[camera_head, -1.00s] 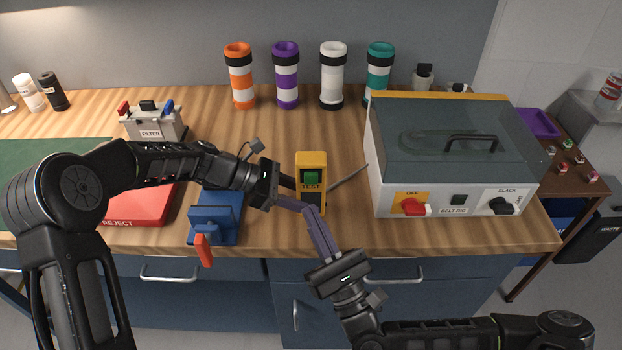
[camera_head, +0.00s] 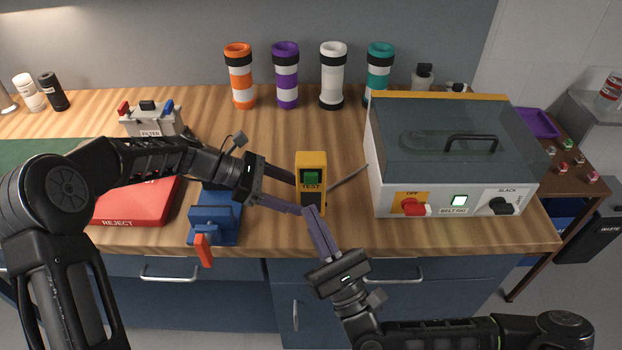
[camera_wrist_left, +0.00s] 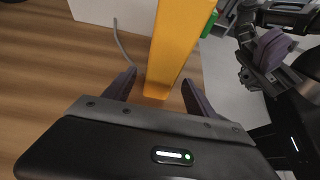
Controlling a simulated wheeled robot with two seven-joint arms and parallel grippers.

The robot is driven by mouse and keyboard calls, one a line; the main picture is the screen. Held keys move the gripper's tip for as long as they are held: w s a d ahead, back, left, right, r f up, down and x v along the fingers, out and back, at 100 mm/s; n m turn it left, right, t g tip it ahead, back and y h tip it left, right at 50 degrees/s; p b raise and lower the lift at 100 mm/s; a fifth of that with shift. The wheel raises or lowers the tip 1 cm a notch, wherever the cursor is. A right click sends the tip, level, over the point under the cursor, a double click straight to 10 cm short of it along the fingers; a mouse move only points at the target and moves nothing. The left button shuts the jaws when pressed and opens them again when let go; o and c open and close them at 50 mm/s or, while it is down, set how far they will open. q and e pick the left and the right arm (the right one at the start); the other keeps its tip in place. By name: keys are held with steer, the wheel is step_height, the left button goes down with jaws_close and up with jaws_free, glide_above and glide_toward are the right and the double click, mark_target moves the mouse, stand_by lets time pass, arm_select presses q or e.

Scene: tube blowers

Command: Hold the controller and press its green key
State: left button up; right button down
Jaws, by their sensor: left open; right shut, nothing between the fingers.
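The yellow controller (camera_head: 318,160) stands upright on the counter near its front edge, with a green key (camera_head: 311,178) above the word TEST. My left gripper (camera_head: 297,196) is open at the controller's left side. In the left wrist view the controller (camera_wrist_left: 175,45) rises between and beyond the spread fingers (camera_wrist_left: 158,80), with a gap visible on both sides; the green key (camera_wrist_left: 209,24) shows only as an edge. My right gripper (camera_head: 311,209) is shut and empty, its tips in front of the controller's lower part, below the key. Whether they touch it is unclear.
A blue clamp-like fixture (camera_head: 213,216) with a red handle and a red REJECT tray (camera_head: 128,211) lie left. Several coloured tubes (camera_head: 286,75) stand behind. Counter behind the controller is clear.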

arm_select(q)
steer(key=v, duration=0.8)
steer(key=shift+a+r, duration=0.1)
steer(key=shift+a, duration=0.1)
